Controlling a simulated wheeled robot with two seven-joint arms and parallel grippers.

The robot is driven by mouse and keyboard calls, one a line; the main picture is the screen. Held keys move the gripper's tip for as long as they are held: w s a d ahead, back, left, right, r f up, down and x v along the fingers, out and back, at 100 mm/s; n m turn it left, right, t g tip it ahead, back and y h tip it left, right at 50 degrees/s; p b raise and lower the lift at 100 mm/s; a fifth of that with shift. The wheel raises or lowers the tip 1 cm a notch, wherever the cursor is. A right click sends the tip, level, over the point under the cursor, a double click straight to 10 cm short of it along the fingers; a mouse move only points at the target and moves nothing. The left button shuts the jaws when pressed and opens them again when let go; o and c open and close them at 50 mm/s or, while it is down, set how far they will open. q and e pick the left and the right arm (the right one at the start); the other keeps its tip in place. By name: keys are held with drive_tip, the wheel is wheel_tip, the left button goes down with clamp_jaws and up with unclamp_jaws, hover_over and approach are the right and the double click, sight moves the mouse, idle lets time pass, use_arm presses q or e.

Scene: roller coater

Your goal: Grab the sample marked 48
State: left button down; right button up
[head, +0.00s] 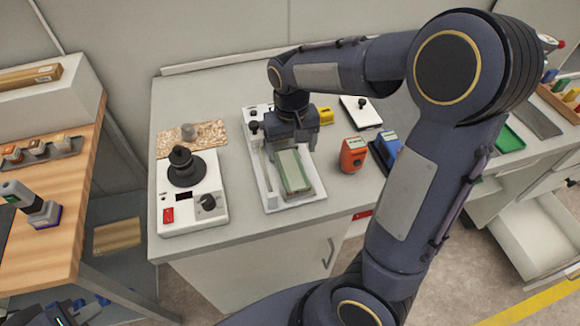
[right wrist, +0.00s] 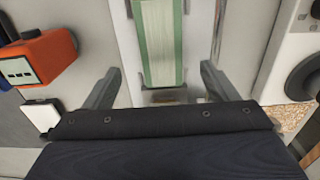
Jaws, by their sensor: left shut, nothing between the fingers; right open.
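A pale panel with green edges (head: 292,172) lies on a long white tray device (head: 270,195) on the grey bench. It also shows in the right wrist view (right wrist: 158,40). No number 48 is readable on it or on anything else. My right gripper (head: 290,143) is over the back end of this panel. Its fingers (right wrist: 160,85) are apart, one to each side of the panel's line, with nothing between them. Whether they are level with the panel I cannot tell. Part of my left gripper (head: 62,312) shows at the lower left edge, shut and empty; its fingertips are unclear.
A white device with a black knob (head: 195,205) stands left of the tray. An orange device (head: 353,154) and a blue one (head: 389,150) stand right. A rack of small pieces (head: 40,152) and a grey instrument (head: 30,203) are on the wooden table. A drawer (head: 530,240) stands open.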

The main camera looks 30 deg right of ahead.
sight(291, 169)
wheel_tip(291, 169, down, 7)
drive_tip(key=shift+s+a+r+p, duration=0.1)
drive_tip(key=shift+s+r+p, duration=0.1)
drive_tip(key=shift+p, duration=0.1)
drive_tip(key=c, duration=1.1)
drive_tip(key=shift+r, duration=0.15)
